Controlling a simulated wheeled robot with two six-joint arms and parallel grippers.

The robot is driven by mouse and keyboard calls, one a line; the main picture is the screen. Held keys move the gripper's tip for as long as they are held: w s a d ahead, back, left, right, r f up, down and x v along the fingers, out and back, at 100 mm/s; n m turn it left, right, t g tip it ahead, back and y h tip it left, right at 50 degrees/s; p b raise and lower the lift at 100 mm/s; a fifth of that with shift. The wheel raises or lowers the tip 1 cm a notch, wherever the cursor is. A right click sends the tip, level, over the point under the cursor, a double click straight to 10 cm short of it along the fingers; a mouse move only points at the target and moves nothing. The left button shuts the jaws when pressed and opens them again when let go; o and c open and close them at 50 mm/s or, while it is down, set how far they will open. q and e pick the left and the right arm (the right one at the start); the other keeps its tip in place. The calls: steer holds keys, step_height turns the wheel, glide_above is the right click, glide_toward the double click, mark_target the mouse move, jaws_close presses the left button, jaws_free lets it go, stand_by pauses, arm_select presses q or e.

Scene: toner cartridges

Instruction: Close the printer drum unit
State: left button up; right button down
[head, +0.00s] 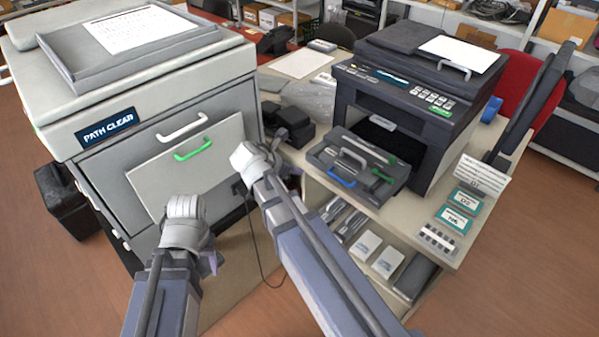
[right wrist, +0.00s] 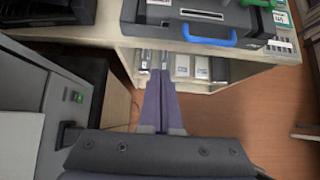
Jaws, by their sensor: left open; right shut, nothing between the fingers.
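The drum unit (head: 355,168) is a dark grey tray pulled out of the front of the black printer (head: 418,100) on the desk. It has a blue handle (head: 341,177) at its front and a green lever (head: 384,173). In the right wrist view the blue handle (right wrist: 209,37) is near the top, beyond my fingers. My right gripper (right wrist: 161,75) is shut and empty, apart from the drum unit, to its left in the head view. My left gripper (head: 187,207) is open in front of the large grey machine, far from the drum unit; its fingertips are mostly hidden.
The large grey machine (head: 130,75) stands at left, with a tilted panel (head: 190,165) bearing a green handle. Boxes sit on the shelf (right wrist: 192,69) under the desk top. Teal-and-white cards (head: 460,208) lie right of the printer.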

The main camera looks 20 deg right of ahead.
mark_target(323, 169)
steer(key=shift+w+d+f+b, duration=0.65)
steer(key=shift+d+f+b, duration=0.3)
steer(key=shift+d, duration=0.6)
steer(key=shift+w+d+f+b, duration=0.65)
steer(key=shift+d+f, duration=0.4)
steer(key=shift+d, duration=0.45)
steer(key=shift+w+d+f+b, duration=0.6)
steer(key=shift+d+f+b, duration=0.35)
steer(key=shift+d, duration=0.6)
steer(key=w+d, duration=0.3)
steer(key=d, duration=0.4)
steer(key=w+d, duration=0.3)
steer(key=d, duration=0.4)
steer(key=w+d, duration=0.3)
steer(key=d, duration=0.4)
steer(key=shift+d, duration=0.4)
